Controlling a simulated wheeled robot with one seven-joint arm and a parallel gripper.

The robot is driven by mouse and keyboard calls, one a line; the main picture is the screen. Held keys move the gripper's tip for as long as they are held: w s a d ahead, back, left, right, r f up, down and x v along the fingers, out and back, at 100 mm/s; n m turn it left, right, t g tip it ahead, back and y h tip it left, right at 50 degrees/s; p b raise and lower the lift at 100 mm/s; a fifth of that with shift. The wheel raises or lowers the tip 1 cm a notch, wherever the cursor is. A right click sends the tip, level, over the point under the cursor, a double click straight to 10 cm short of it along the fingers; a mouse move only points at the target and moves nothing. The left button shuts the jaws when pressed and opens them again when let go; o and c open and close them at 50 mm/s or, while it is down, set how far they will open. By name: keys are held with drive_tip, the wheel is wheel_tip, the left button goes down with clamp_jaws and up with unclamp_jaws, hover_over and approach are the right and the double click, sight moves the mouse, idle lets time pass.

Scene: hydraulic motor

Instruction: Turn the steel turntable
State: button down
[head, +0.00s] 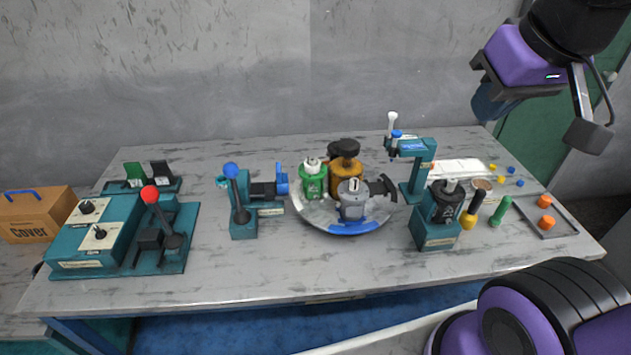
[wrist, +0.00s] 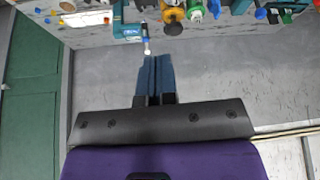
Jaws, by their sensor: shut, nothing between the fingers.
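The steel turntable (head: 312,221) is a round plate near the middle of the table, with a blue section at its front rim. A green part (head: 314,183), an orange-brown part with a black knob (head: 346,177) and a grey part with a black fitting (head: 353,205) stand on it. These parts also show along the top of the wrist view, where the plate is hard to make out. My gripper (wrist: 156,62) is shut and empty in the wrist view. In the head view my gripper is at the upper right, above and well apart from the turntable.
A teal press (head: 414,165) with a white-knobbed lever stands right of the turntable, and a black-and-teal fixture (head: 439,215) at front right. A blue-knobbed lever stand (head: 240,200) is at left. A control box (head: 95,230) and red-knobbed lever (head: 160,215) stand farther left. The front middle is clear.

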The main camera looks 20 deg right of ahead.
drive_tip(key=c, duration=1.8)
unclamp_jaws()
drive_tip(key=shift+c, duration=0.2)
drive_tip(key=o, duration=0.7)
drive_tip(key=shift+w+r, duration=0.1)
drive_tip(key=shift+w, duration=0.25)
drive_tip(key=o, duration=1)
drive_tip(key=shift+n+g+h, duration=0.3)
drive_tip(key=shift+g, duration=0.1)
drive_tip(key=w, duration=0.5)
drive_tip(key=shift+w+a+r, duration=0.2)
drive_tip(key=shift+w+r, duration=0.05)
drive_tip(key=shift+o, duration=0.2)
drive_tip(key=n+g, duration=0.4)
hover_over(349, 143)
wheel_tip(349, 143, down, 20)
wheel_tip(349, 143, down, 10)
drive_tip(key=shift+s+f, duration=0.1)
drive_tip(key=shift+f, duration=0.15)
